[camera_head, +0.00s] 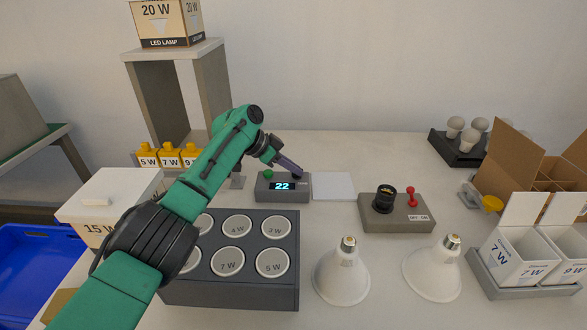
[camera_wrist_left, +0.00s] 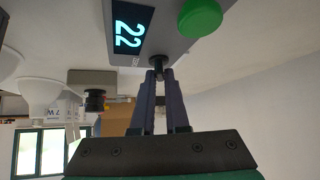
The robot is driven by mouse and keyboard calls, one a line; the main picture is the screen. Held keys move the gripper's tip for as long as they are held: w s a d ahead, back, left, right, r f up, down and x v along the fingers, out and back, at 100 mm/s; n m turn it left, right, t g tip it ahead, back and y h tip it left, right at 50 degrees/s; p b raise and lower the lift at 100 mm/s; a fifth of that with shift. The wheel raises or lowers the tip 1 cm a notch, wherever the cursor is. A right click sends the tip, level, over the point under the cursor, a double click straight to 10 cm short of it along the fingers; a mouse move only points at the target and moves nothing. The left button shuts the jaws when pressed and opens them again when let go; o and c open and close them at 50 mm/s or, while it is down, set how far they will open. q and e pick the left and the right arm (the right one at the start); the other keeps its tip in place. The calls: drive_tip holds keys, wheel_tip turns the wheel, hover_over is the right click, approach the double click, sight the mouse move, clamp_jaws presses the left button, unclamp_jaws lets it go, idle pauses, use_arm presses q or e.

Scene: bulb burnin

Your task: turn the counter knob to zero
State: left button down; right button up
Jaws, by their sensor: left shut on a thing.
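The counter box (camera_head: 284,196) is a dark grey box on the table, with a lit display (camera_head: 282,186) reading 22 and a green button (camera_head: 268,174) on its top left. My left gripper (camera_head: 298,175) reaches over the box from behind its left side. In the left wrist view my left gripper (camera_wrist_left: 158,78) is shut on the small dark counter knob (camera_wrist_left: 158,66), which its fingertips mostly hide. The display (camera_wrist_left: 131,27) and the green button (camera_wrist_left: 201,17) show beside it. My right gripper is not in view.
A white pad (camera_head: 333,186) lies right of the counter. A grey box (camera_head: 397,213) with a black socket and a red lever stands farther right. A dark rack (camera_head: 230,290) with labelled round wells is in front, beside two white bulbs (camera_head: 342,275). A grey shelf (camera_head: 142,100) stands behind my left arm.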

use_arm(q)
drive_tip(key=c, duration=0.9)
unclamp_jaws()
drive_tip(key=shift+f, duration=0.1)
drive_tip(key=shift+s+a+r, duration=0.1)
drive_tip(key=shift+a+r, duration=0.1)
drive_tip(key=shift+r, duration=0.15)
drive_tip(key=v, duration=1.3)
drive_tip(key=shift+s+a+r, duration=0.1)
drive_tip(key=shift+a+r, duration=0.15)
drive_tip(key=shift+r, duration=0.05)
